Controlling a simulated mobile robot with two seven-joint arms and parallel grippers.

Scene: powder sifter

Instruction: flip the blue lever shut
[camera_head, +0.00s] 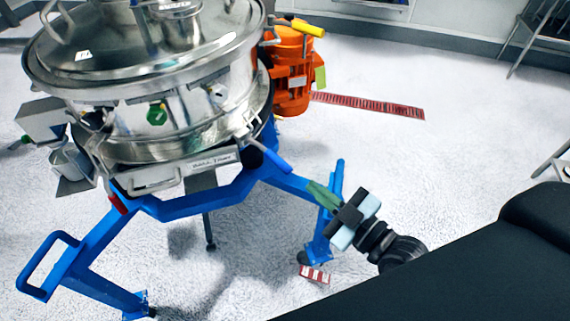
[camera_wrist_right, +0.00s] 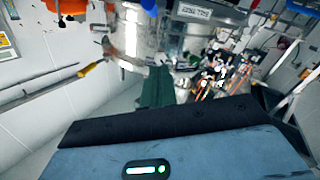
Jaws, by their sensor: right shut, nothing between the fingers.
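In the right wrist view the green fingers (camera_wrist_right: 157,87) show closed together at the middle. My left gripper is in neither view.
The blue frame (camera_head: 225,195) of the sifter runs behind and below my gripper. An orange motor (camera_head: 291,75) with a yellow handle (camera_head: 307,28) stands above. A red lever (camera_head: 117,204) is at the front left.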

